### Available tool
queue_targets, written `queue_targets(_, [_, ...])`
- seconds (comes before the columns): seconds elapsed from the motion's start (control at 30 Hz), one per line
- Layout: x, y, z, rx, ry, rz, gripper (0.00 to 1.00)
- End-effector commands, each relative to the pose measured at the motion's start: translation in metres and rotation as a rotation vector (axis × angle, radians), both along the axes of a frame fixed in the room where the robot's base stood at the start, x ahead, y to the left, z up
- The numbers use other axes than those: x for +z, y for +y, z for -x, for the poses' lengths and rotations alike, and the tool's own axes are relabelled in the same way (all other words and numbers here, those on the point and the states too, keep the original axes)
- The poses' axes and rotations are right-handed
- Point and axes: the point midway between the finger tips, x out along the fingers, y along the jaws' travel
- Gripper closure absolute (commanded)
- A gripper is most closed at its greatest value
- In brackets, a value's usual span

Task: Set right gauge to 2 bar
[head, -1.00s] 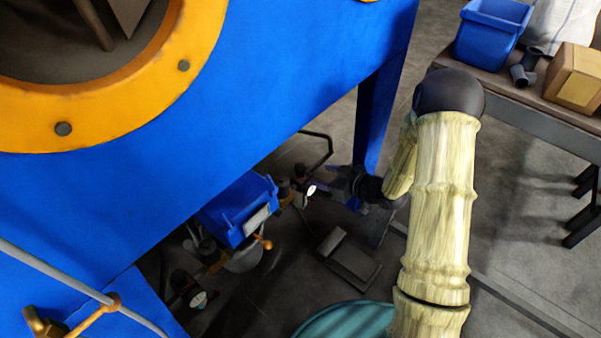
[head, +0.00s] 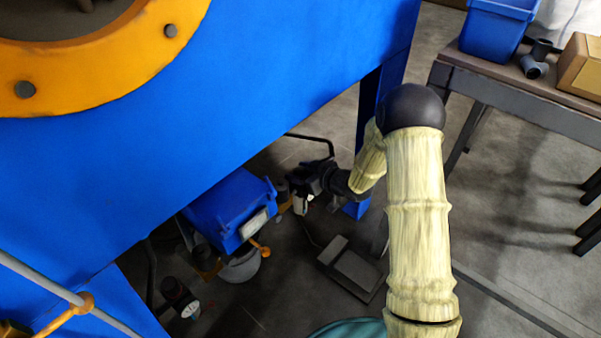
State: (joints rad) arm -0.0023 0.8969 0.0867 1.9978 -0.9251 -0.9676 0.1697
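My gripper (head: 303,187) is at the right regulator, right of the blue box under the blue cabinet. The right gauge (head: 300,206) shows as a small pale patch just below my gripper, seen edge-on and partly covered. Its needle and scale cannot be read. The regulator's knob is hidden by my gripper, so I cannot tell whether the fingers touch it or are closed around it. A second gauge (head: 190,309) with a white and red face sits lower left, on a dark regulator body (head: 172,288).
The blue box (head: 232,205) hangs left of my gripper, with an orange valve handle (head: 264,251) below. The blue cabinet (head: 230,100) overhangs from above, and its leg (head: 366,110) stands near my forearm. A grey foot pedal (head: 350,268) lies on the floor.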

Motion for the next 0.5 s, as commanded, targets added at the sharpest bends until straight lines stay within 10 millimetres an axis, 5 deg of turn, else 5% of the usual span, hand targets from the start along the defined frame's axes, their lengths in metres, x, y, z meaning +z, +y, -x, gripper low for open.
queue_targets(0.2, [-0.0001,-0.0003,0.0001,0.000,0.000,0.000,0.90])
queue_targets(0.5, [0.0013,-0.0007,0.0002,0.019,0.000,0.000,0.90])
